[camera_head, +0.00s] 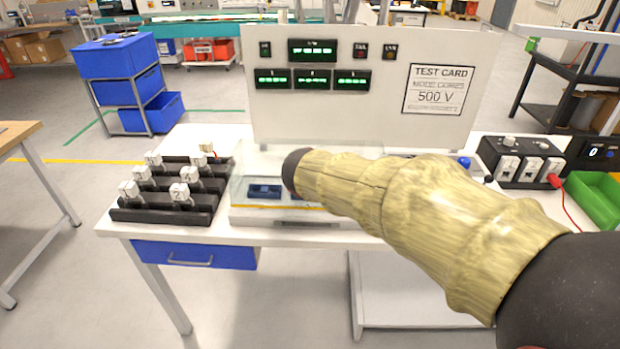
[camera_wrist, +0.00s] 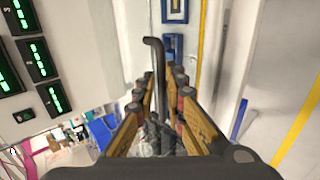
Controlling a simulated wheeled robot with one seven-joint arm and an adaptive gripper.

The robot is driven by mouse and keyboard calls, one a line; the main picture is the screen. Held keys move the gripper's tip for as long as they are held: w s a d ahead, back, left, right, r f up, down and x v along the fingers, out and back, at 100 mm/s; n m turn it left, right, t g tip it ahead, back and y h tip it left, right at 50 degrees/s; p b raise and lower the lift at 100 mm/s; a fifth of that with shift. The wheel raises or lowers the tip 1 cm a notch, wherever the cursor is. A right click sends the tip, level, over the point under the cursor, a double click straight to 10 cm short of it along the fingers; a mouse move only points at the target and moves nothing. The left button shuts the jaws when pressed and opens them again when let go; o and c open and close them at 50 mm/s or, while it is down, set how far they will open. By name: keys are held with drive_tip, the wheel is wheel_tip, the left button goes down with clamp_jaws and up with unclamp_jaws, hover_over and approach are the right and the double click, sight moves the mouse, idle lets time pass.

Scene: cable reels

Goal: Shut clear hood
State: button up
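The clear hood (camera_head: 238,180) is a see-through cover at the fixture on the white bench, below the display panel. A yellow stripe runs along its front, and a blue part (camera_head: 265,190) shows by it. My sleeved arm hides much of the hood, so I cannot tell how far it is open. My gripper is hidden in the head view. In the wrist view my gripper (camera_wrist: 161,82) has its fingers apart. A bent dark rod (camera_wrist: 160,65), possibly a handle, shows between them; contact is unclear. Blue parts (camera_wrist: 172,46) and a yellow stripe (camera_wrist: 201,45) lie beyond.
A white panel with green displays (camera_head: 312,50) stands behind the fixture. A black rack of white numbered connectors (camera_head: 165,213) is left of it. A black socket box (camera_head: 520,165), red cable and green bin (camera_head: 598,195) are at the right.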

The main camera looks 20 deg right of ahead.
drive_tip(key=shift+o, duration=0.7)
drive_tip(key=shift+w, duration=0.25)
drive_tip(key=shift+o, duration=1.2)
drive_tip(key=shift+s+r, duration=0.1)
drive_tip(key=shift+r, duration=0.2)
drive_tip(key=shift+a+r, duration=0.1)
drive_tip(key=shift+r, duration=0.1)
drive_tip(key=v, duration=1.1)
drive_tip(key=shift+s, duration=0.45)
